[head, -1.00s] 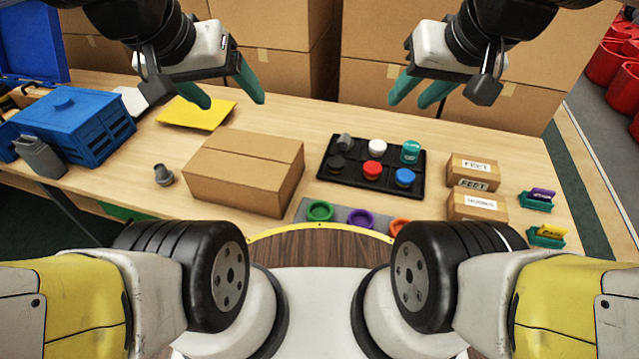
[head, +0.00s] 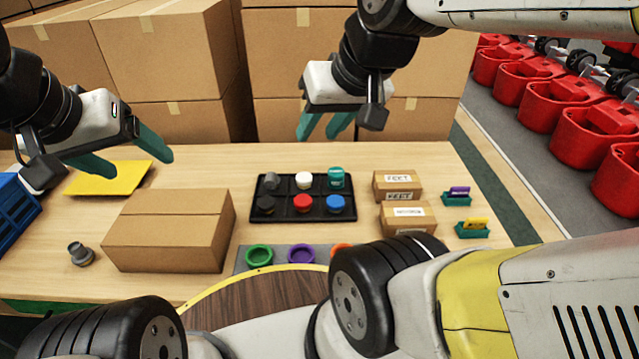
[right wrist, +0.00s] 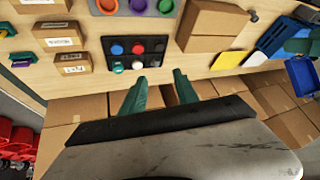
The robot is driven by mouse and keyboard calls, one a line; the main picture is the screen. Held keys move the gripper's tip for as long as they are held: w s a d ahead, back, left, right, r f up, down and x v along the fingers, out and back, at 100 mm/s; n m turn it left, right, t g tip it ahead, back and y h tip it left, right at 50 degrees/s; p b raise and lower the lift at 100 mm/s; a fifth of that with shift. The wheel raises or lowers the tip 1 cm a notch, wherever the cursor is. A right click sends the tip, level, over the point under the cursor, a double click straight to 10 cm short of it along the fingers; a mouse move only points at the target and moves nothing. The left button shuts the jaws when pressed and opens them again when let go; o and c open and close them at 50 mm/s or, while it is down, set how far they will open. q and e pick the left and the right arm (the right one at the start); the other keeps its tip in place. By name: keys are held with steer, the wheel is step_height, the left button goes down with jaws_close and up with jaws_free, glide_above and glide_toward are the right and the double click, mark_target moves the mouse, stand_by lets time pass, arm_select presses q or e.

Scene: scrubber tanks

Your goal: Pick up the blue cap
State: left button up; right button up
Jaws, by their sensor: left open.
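The blue cap (head: 335,203) sits in the front right spot of a black tray (head: 263,214) on the wooden table. It also shows in the right wrist view (right wrist: 117,50). A red cap (head: 303,203) is beside it, and a teal cap (head: 336,177) is behind it. My right gripper (head: 325,128) is open and empty, in the air above the table's back edge, beyond the tray. Its two teal fingers show apart in the right wrist view (right wrist: 160,92). My left gripper (head: 135,165) is open and empty above the yellow sheet at the left.
A closed cardboard box (head: 165,235) stands left of the tray. Small labelled boxes (head: 398,186) stand right of it. A grey strip with green (head: 258,255) and purple rings (head: 301,253) lies in front. Large cartons (head: 300,75) stack behind the table.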

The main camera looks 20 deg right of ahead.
steer(key=shift+o, duration=0.2)
steer(key=o, duration=0.3)
steer(key=shift+w, duration=0.1)
steer(key=shift+o, duration=0.8)
steer(key=shift+w+d+f, duration=0.1)
steer(key=shift+w+d, duration=0.05)
steer(key=shift+w, duration=0.15)
steer(key=m+g+h, duration=0.3)
steer(key=m+g, duration=0.2)
steer(key=m, duration=0.5)
glide_above(336, 201)
steer(key=s+a, duration=0.1)
step_height(336, 201, down, 34)
steer(key=shift+a+f, duration=0.1)
steer(key=shift+a, duration=0.05)
steer(key=shift+f, duration=0.7)
steer(key=shift+w+d+f, duration=0.2)
steer(key=shift+f, duration=0.95)
steer(key=shift+w+d+f, duration=0.2)
steer(key=shift+d+f, duration=0.05)
steer(key=shift+f, duration=0.9)
steer(key=shift+w+d+f, duration=0.2)
steer(key=shift+f, duration=0.95)
